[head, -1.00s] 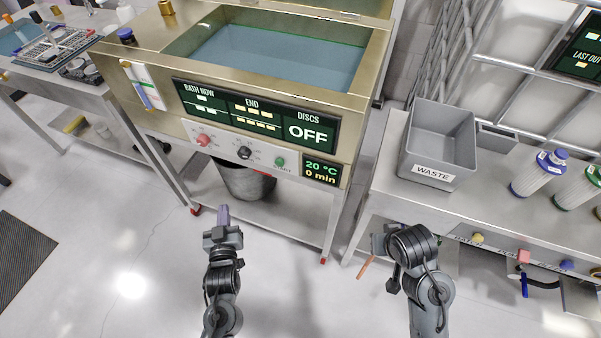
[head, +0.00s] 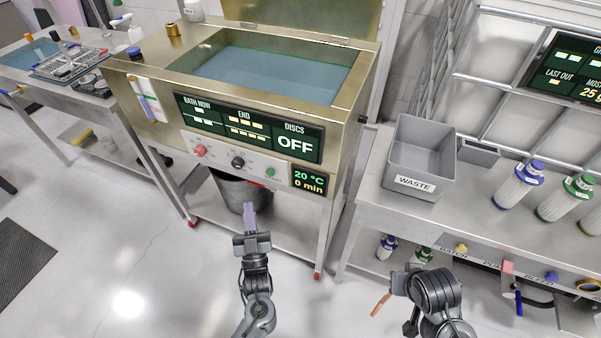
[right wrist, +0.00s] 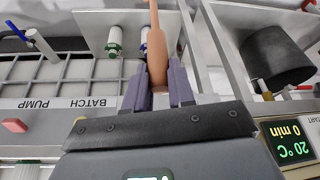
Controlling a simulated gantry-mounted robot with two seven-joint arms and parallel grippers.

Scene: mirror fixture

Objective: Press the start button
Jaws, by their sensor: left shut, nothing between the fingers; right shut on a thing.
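The green start button (head: 270,172) is on the front panel of the brass bath unit (head: 349,150), right of a black dial (head: 238,162) and a red knob (head: 200,150). My left gripper (head: 249,207) is shut and empty. In the head view its fingertips point up toward the panel, below and slightly left of the green button, apart from it. My right gripper is shut on an orange-brown handle-like thing (right wrist: 163,50), whose end also shows in the head view (head: 380,305). The right fingers (right wrist: 158,88) show on both sides of it.
The display reads OFF, 20 °C and 0 min. A grey bucket (head: 230,190) stands on the shelf under the bath. A grey waste bin (head: 420,158) and several filter cartridges are on the right bench (head: 385,210). Floor between the arms is clear.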

